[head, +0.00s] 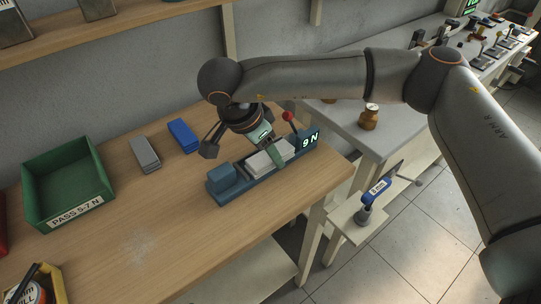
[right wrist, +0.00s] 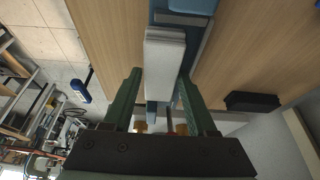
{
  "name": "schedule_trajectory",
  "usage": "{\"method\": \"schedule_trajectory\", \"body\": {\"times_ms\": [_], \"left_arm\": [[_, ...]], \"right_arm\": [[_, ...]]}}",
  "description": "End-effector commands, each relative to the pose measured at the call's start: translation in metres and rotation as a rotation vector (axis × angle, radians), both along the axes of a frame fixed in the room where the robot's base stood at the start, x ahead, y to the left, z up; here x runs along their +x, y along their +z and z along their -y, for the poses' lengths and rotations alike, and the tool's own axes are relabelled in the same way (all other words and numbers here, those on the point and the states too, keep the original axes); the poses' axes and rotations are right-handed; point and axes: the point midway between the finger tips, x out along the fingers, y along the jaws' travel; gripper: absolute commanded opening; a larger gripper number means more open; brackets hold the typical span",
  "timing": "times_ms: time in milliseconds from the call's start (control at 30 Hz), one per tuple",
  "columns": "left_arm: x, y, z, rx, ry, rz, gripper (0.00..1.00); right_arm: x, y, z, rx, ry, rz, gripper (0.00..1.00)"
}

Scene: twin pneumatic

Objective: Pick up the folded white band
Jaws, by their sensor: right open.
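The folded white band (head: 257,163) lies on a blue tester fixture (head: 222,182) on the wooden bench, partly hidden by a gripper finger in the head view. The fixture has a display reading "9 N" and a red-knobbed lever (head: 288,117). In the right wrist view the band (right wrist: 165,50) looks pale, layered and long. My right gripper (right wrist: 159,77) is open, with one green finger on each side of the band's near part. I cannot tell if the fingers touch it. In the head view the right gripper (head: 270,150) is over the fixture. My left gripper is not in view.
A green bin (head: 78,205) labelled "PASS 5-7 N" stands at the left. A grey block (head: 145,154) and a blue block (head: 183,136) lie behind the fixture. A brown jar (head: 369,117) stands on the grey side table. The front middle bench is clear.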

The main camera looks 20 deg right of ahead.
Motion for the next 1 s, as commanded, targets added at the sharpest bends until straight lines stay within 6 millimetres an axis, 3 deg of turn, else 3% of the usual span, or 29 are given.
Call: {"method": "schedule_trajectory", "body": {"times_ms": [200, 700, 1000], "left_arm": [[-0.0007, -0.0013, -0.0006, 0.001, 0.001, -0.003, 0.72], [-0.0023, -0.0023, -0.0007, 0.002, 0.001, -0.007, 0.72], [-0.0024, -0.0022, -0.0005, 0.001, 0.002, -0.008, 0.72]], "right_arm": [[0.0003, -0.0006, 0.0001, 0.000, 0.000, 0.001, 0.55], [0.0002, -0.0001, 0.0000, -0.001, 0.000, 0.001, 0.00], [0.0004, 0.0008, 0.0000, 0.000, 0.001, 0.002, 0.00]]}}
